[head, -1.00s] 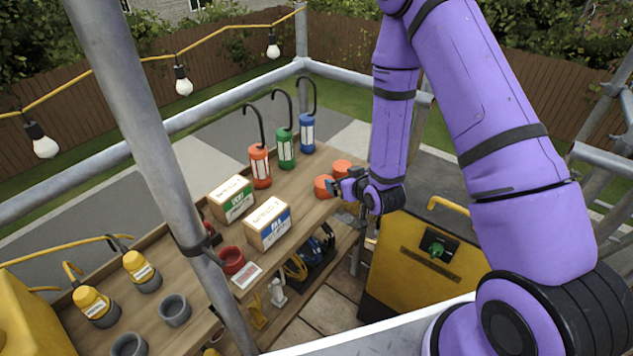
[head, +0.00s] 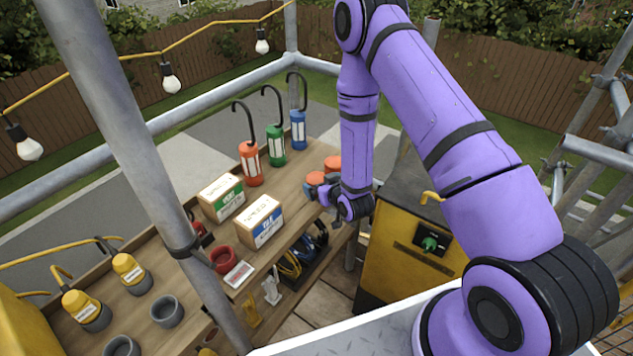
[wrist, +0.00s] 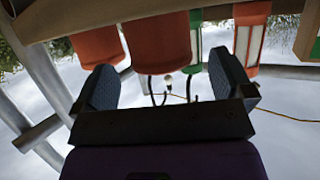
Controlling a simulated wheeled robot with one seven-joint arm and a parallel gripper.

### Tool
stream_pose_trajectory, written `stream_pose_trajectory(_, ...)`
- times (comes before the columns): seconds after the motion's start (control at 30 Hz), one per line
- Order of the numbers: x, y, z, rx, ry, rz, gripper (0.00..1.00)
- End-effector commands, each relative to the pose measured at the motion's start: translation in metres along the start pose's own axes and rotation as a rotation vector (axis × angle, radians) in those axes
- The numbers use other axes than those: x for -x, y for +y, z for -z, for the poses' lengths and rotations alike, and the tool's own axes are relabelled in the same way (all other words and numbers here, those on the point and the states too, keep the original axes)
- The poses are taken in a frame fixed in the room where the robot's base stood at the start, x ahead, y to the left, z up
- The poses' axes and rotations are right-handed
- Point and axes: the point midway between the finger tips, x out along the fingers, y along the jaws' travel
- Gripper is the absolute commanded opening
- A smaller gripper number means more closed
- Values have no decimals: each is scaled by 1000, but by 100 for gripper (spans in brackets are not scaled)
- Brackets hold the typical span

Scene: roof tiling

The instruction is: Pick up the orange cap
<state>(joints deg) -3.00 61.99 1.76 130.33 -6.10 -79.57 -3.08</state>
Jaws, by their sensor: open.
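Two round orange caps stand close together at the right end of the wooden bench. The nearer cap (head: 315,179) is partly hidden by my gripper (head: 322,193), and the farther cap (head: 332,163) stands just behind it. In the wrist view, which looks upside down, one orange cap (wrist: 160,42) lies ahead of the gap between my two blue-grey fingers. The other orange cap (wrist: 98,45) shows beyond the left finger. My gripper (wrist: 162,64) is open with nothing held. I cannot tell whether a finger touches a cap.
Red, green and blue hook lamps (head: 250,163) stand behind the caps. Two cartons (head: 259,222), a red ring (head: 223,259) and yellow-topped items are farther left. A scaffold pole (head: 120,130) crosses the view. A yellow cabinet (head: 395,285) stands right of the bench.

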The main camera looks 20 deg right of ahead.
Motion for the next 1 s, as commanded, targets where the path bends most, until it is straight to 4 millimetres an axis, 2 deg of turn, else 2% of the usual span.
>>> stream_pose_trajectory(0.1,-18,-1,-3,1,1,1,99)
stream_pose_trajectory(0.3,-40,-1,-2,1,2,1,99)
stream_pose_trajectory(0.57,-43,-1,-3,0,-1,1,99)
stream_pose_trajectory(0.6,-43,-1,-3,0,-1,1,96)
stream_pose_trajectory(0.8,-43,-1,-3,0,0,1,50)
stream_pose_trajectory(0.83,-43,-1,-3,0,0,0,47)
stream_pose_trajectory(1.0,-43,-1,-3,0,0,0,47)
